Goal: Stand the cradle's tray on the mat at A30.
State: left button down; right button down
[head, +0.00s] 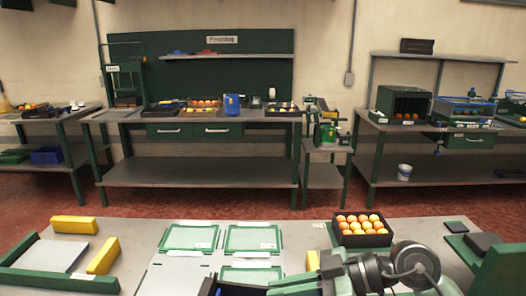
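Three pale mats with green borders lie on the near table: one at left (190,237), one at right (252,238) and one in front (250,275). Small white labels lie on or beside them, too small to read, so I cannot tell which is A30. A black tray (362,241) full of oranges stands right of the mats; I cannot tell whether a cradle holds it. My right arm's dark links cover the lower right.
Yellow blocks (75,225) and a green-edged fixture (55,274) occupy the near table's left. Dark flat pieces (482,243) and a green part lie at its right. Benches (200,172) with trays of fruit stand at the back, across red floor (225,205).

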jog(key=s+d+f+m+t+h, duration=0.1)
jog(key=s+d+f+m+t, duration=0.1)
jog(key=d, duration=0.5)
jog(key=s+d+f+m+t+h, duration=0.1)
jog(key=s+d+f+m+t, duration=0.2)
jog(key=d, duration=0.5)
jog(key=shift+d+f+m+t, duration=0.2)
jog(key=shift+f+m+t, duration=0.1)
jog(key=shift+f+t, duration=0.25)
jog(key=shift+a, duration=0.1)
